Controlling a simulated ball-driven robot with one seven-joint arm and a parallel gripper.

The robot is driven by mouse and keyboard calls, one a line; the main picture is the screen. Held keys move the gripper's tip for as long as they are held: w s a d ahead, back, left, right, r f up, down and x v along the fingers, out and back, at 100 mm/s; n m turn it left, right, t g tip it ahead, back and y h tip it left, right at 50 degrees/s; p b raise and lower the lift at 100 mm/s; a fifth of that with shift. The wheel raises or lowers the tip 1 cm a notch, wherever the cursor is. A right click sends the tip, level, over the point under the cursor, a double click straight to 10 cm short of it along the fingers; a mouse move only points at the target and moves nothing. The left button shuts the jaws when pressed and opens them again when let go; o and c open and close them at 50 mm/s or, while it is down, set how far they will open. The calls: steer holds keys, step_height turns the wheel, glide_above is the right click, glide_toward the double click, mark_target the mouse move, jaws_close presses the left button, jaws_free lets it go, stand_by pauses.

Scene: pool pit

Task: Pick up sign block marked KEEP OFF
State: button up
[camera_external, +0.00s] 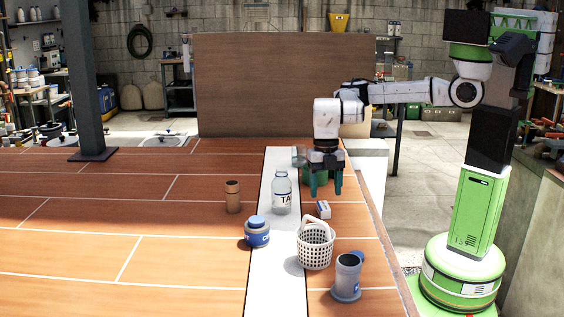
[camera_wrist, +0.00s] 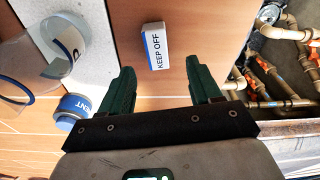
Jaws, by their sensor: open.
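In the external view the block (camera_external: 323,209) lies on the boards right of the white strip, behind the white basket. My gripper (camera_external: 326,190) is open and empty, pointing down above the surface behind the block. In the wrist view its green fingers (camera_wrist: 166,82) are spread apart, and neither touches the block.
A clear bottle (camera_external: 282,193), a blue jar (camera_external: 257,232), a white basket (camera_external: 314,247), a grey-blue canister (camera_external: 347,277) and a brown cylinder (camera_external: 233,196) stand nearby. The platform edge is to the right; the left boards are mostly clear.

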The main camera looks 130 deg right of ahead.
mark_target(324, 205)
steer(key=shift+d+f+p, duration=0.1)
steer(key=shift+f+p, duration=0.55)
steer(key=shift+f, duration=2.2)
steer(key=c, duration=1.1)
steer(key=shift+o, duration=0.2)
steer(key=shift+r, duration=0.1)
